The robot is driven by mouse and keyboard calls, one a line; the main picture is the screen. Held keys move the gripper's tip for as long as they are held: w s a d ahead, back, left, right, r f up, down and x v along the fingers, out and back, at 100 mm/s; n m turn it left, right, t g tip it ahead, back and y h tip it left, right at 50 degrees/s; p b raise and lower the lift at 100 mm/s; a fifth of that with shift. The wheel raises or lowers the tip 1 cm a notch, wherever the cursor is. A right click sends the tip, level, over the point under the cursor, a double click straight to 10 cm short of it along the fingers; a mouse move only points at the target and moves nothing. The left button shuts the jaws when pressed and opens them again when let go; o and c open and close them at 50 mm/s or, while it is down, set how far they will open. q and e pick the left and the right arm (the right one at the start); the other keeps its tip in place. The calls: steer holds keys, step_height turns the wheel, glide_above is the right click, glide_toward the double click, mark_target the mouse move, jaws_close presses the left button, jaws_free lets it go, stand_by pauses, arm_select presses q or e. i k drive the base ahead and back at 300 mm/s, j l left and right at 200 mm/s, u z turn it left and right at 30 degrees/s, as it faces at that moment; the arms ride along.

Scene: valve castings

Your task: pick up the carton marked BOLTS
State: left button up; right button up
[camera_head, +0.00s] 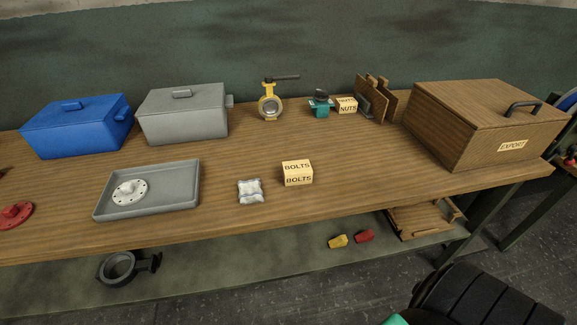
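The carton marked BOLTS (298,173) is a small tan box with black lettering on its top and front. It stands upright on the wooden workbench (240,217), right of the middle of the bench's depth line and towards the front. A small clear bag (250,191) lies just left of it, apart from it. A similar tan carton marked NUTS (347,105) stands farther back on the right. Neither of my grippers shows in the head view. A dark ribbed part with a bit of green shows at the bottom right.
A grey tray (150,208) holds a pale flange (130,192). A blue box (75,127), grey box (183,114), yellow valve (270,104) and teal valve (320,104) stand behind. A wooden EXPORT crate (480,120) stands right. The bench around the BOLTS carton is mostly clear.

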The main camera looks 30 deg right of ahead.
mark_target(295, 172)
steer(key=i+j, duration=0.15)
steer(key=j, duration=0.15)
steer(key=i+j+z, duration=0.1)
steer(key=j+z, duration=0.15)
steer(key=z, duration=0.15)
steer(key=j+z, duration=0.2)
steer(key=z, duration=0.25)
steer(key=j+z, duration=0.6)
steer(key=z, duration=0.25)
